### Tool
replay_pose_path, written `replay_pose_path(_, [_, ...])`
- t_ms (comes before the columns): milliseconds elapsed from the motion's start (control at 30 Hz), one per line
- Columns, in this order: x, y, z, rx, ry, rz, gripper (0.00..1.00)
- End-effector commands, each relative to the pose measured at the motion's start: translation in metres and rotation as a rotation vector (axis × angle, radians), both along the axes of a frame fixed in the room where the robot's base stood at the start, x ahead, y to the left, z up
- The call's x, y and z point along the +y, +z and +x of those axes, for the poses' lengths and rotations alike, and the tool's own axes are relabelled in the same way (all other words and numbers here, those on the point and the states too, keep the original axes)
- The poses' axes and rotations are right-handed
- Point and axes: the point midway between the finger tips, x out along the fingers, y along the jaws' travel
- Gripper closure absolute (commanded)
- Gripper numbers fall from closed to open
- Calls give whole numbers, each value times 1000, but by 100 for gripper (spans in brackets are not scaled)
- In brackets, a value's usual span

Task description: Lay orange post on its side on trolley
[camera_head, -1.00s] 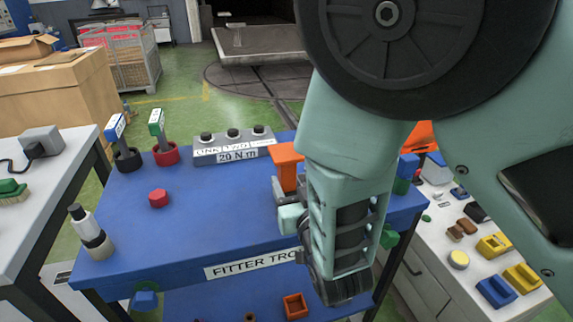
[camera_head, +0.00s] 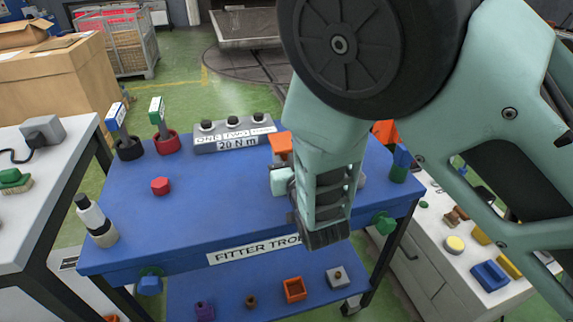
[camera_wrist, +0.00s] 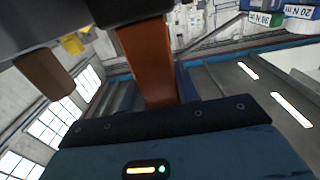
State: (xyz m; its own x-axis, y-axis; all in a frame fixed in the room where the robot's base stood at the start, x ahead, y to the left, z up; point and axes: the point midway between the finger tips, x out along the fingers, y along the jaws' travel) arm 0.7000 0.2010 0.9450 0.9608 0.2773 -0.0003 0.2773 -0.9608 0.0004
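The orange post (camera_head: 281,143) shows in the head view at the back middle of the blue trolley top (camera_head: 215,205). Its wider upper part is in sight and looks upright. My arm and gripper hide its lower part. My gripper (camera_head: 283,181) is low over the trolley, right at the post, with its fingertips mostly hidden. In the wrist view an orange-brown bar (camera_wrist: 150,60), likely the post, runs close behind the dark gripper body. I cannot tell whether the fingers close on it.
A grey three-knob box (camera_head: 235,134) stands at the back, with blue-tagged and green-tagged tools in holders left of it. A red knob (camera_head: 160,186) and a white bottle (camera_head: 95,220) are on the left. A green-and-blue piece (camera_head: 400,165) is at right. The front middle is clear.

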Motion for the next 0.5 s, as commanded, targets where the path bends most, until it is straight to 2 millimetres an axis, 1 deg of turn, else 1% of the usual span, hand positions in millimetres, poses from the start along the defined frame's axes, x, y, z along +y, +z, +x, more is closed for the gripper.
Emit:
replay_pose_path(33, [0, 0, 0, 0, 0, 0, 89])
replay_pose_path(67, [0, 0, 0, 0, 0, 0, 97])
replay_pose_path(100, [0, 0, 0, 0, 0, 0, 100])
replay_pose_path(367, [0, 2, 0, -4, 0, 2, 100])
replay_pose_path(500, [0, 8, 0, -4, -1, 4, 100])
